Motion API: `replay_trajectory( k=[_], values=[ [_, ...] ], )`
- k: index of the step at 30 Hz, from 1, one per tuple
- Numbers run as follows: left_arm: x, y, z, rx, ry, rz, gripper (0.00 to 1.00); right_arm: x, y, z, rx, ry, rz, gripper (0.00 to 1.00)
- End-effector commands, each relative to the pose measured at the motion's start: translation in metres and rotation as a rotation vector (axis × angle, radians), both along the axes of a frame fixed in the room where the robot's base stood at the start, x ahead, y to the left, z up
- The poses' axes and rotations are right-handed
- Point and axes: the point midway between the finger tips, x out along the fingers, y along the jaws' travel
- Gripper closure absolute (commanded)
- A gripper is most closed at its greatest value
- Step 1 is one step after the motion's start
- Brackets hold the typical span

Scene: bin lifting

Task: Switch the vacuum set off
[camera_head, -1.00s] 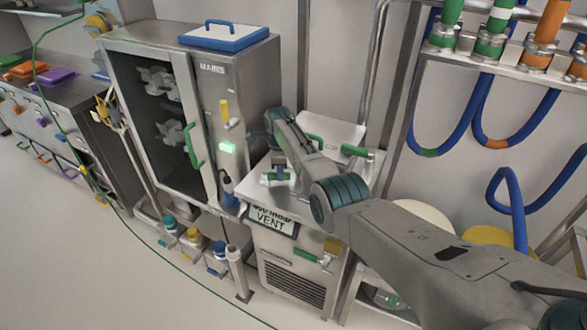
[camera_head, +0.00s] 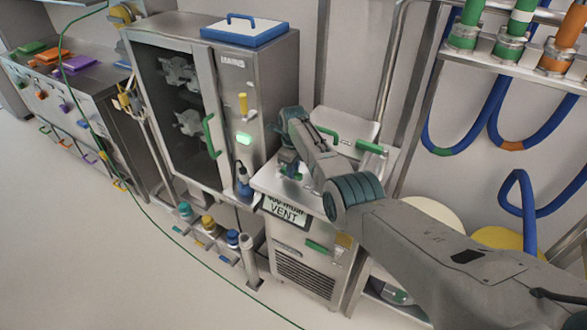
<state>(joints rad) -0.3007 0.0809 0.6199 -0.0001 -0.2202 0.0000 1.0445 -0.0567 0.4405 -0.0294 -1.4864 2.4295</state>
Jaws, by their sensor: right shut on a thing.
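The vacuum set looks to be the steel unit (camera_head: 322,247) with a vented front and a tilted label reading VENT (camera_head: 284,210). A green handle (camera_head: 369,147) and a lidded grey part stand at the back of its top. My right gripper (camera_head: 289,168) is over the left part of this top, shut on a small part. My own wrist and the steep view hide most of that part, so I cannot tell its shape. A green-and-yellow control (camera_head: 321,247) is on the unit's front. I cannot make out which control is the switch. My left gripper is out of view.
A steel cabinet (camera_head: 262,85) with a dark glass door, green handle and lit green button stands left of the unit. Bottles (camera_head: 232,238) stand low in front of it. Blue hoses (camera_head: 520,205) hang at the right. The floor at left is clear except for a green cable.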

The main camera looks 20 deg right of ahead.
Motion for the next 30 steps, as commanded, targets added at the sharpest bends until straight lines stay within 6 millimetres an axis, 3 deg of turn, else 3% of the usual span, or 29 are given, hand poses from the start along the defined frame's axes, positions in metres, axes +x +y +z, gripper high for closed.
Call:
replay_trajectory(
  k=[8, 9, 12, 23, 30],
  values=[
    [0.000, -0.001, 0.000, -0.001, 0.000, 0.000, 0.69, 0.001, 0.000, 0.002, 0.001, -0.004, -0.004, 1.00],
    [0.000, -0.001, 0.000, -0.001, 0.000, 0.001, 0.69, 0.001, 0.000, 0.002, 0.001, -0.004, -0.003, 0.78],
    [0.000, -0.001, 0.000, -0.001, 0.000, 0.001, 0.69, 0.001, 0.000, 0.001, 0.001, -0.003, -0.003, 0.58],
    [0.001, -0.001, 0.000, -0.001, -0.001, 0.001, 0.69, 0.001, 0.000, 0.004, 0.001, -0.003, -0.001, 0.58],
    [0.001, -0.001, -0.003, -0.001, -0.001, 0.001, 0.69, 0.001, 0.000, 0.036, 0.001, -0.007, -0.001, 0.58]
  ],
)
